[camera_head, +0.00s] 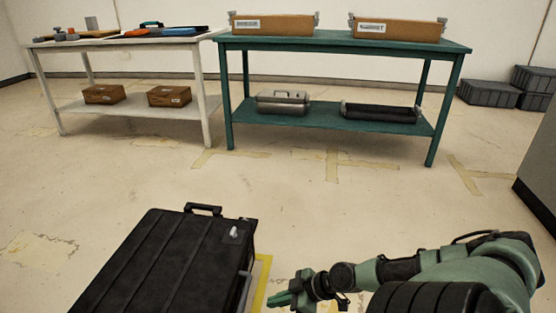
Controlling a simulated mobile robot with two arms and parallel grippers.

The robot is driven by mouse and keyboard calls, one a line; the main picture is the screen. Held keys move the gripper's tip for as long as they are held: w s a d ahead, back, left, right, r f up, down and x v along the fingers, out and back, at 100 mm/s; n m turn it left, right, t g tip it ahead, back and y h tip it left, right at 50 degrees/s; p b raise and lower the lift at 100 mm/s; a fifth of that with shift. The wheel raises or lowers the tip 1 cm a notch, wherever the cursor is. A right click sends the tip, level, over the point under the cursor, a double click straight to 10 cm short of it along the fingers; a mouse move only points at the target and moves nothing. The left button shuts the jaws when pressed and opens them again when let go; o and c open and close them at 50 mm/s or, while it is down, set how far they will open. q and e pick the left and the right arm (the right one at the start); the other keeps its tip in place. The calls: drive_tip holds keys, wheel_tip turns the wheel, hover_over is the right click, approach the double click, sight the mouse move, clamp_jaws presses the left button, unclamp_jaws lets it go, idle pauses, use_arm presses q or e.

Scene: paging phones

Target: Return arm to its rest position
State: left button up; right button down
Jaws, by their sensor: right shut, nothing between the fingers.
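My right gripper (281,299) is low in the head view, at the end of my green and black right arm, which comes in from the lower right. Its fingers are closed together and hold nothing. It points left, just right of a large black case (165,262), apart from the case in the picture. My left gripper is not in view.
A green table (345,43) at the back holds two cardboard boxes (272,26), with a silver case (283,102) on its lower shelf. A white table (125,42) with tools stands left. Dark crates (489,94) are far right. A grey cabinet (541,165) edges the right. Mid-floor is clear.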

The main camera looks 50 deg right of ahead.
drive_tip(key=shift+s+d, duration=0.15)
drive_tip(key=shift+s, duration=0.05)
